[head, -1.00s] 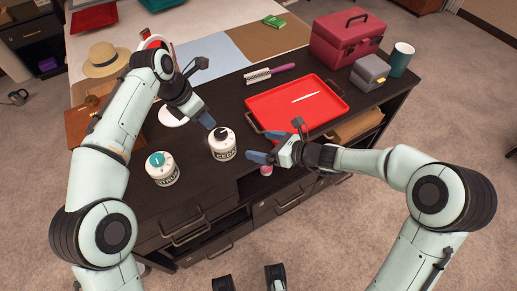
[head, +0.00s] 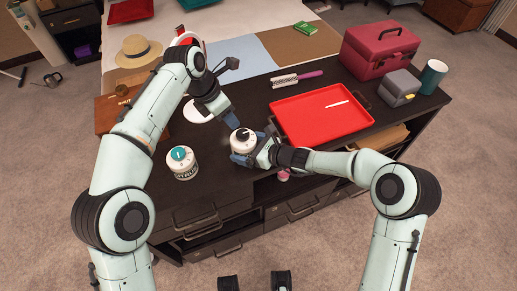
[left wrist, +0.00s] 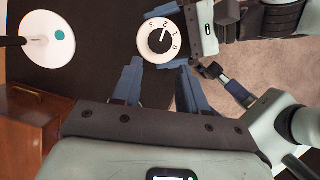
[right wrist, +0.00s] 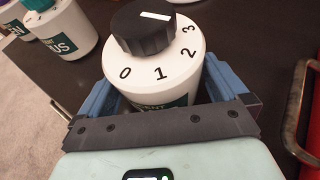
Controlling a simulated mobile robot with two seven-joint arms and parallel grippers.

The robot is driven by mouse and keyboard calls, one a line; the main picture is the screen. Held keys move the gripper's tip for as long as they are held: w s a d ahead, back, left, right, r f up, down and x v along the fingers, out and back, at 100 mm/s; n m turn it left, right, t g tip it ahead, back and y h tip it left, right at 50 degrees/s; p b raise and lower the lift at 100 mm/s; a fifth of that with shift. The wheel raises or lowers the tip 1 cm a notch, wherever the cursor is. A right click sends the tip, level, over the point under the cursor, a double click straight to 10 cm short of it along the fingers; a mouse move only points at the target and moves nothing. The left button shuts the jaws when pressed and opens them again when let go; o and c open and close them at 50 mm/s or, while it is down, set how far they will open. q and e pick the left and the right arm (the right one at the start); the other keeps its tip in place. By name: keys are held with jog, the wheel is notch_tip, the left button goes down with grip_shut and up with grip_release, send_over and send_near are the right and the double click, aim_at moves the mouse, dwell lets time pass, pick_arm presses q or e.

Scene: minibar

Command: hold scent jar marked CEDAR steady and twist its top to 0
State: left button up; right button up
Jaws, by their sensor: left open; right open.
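The white scent jar with a black knob and a 0-to-3 dial (head: 242,146) stands upright on the dark counter; its name is hidden now. In the right wrist view the jar (right wrist: 150,72) sits between the fingers of my right gripper (right wrist: 162,88), which are open around its body; contact is unclear. In the left wrist view the knob's white line (left wrist: 164,36) points near 2 on the dial. My left gripper (head: 229,117) is open and empty, just behind the jar in the head view. Its fingers (left wrist: 158,66) point toward the dial, apart from it.
A second jar with a teal top (head: 183,161) stands to the left; its label ends in "US" in the right wrist view (right wrist: 66,32). A red tray (head: 320,115) is close on the right. A white round base (head: 198,108) is behind, near my left arm.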

jog(key=shift+w+a+f, duration=0.2)
jog(key=shift+w+a, duration=0.15)
jog(key=shift+a, duration=0.15)
